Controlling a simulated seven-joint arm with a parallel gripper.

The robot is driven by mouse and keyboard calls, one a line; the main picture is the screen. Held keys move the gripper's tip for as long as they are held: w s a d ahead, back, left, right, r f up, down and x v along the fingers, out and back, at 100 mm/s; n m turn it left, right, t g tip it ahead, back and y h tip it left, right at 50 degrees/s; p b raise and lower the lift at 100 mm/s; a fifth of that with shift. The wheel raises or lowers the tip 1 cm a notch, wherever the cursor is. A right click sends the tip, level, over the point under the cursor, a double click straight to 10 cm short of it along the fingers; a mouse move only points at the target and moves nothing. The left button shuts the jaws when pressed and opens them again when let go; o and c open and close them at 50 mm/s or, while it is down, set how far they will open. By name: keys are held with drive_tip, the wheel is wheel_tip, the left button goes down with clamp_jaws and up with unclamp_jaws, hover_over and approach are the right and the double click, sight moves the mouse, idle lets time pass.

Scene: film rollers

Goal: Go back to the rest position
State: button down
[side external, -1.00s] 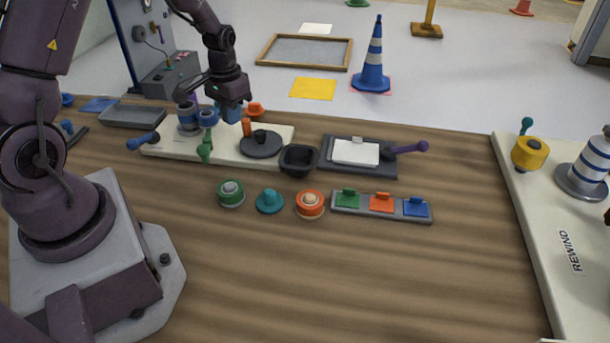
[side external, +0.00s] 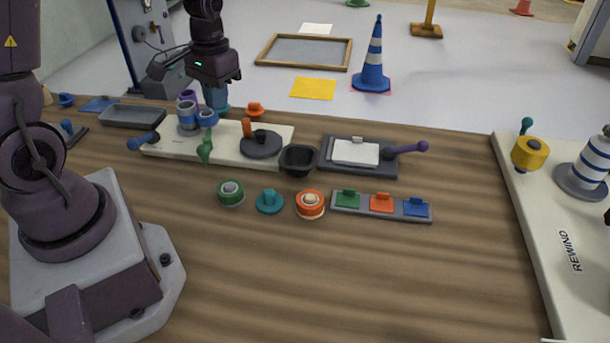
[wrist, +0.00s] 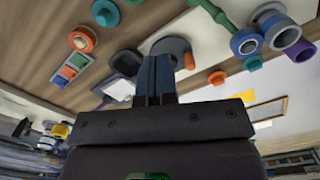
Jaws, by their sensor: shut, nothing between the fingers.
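My gripper (side external: 214,100) is up behind the cream roller board (side external: 227,148) at the back left of the bench, pointing down. Its dark blue fingers (wrist: 156,68) are together in the wrist view, with nothing between them. On the board stand a grey-blue roller (side external: 187,118), a blue ring-topped piece (side external: 207,118), a dark disc with an orange handle (side external: 261,144) and a green lever (side external: 205,148). An orange knob (side external: 255,109) and a teal piece (side external: 223,109) are near the fingers; whether they touch I cannot tell.
A black bowl (side external: 298,160), a dark tray with a white plate (side external: 388,168), and a strip of green, orange and blue switches (side external: 382,214) lie in mid-bench. Green, teal and orange round pieces sit in front. A second board marked REWIND (side external: 543,270) is at the right. The front bench is clear.

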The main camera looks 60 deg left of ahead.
drive_tip(key=s+d+r+m+t, duration=0.2)
drive_tip(key=s+d+r+t, duration=0.1)
drive_tip(key=d+r, duration=0.3)
drive_tip(key=s+d+r+m+t, duration=0.1)
drive_tip(key=s+d+r+t, duration=0.2)
drive_tip(key=s+d+r, duration=0.3)
wheel_tip(320, 180, up, 4)
drive_tip(key=shift+s+d+r+m, duration=0.1)
drive_tip(key=shift+s+d+m, duration=0.25)
drive_tip(key=shift+d, duration=0.35)
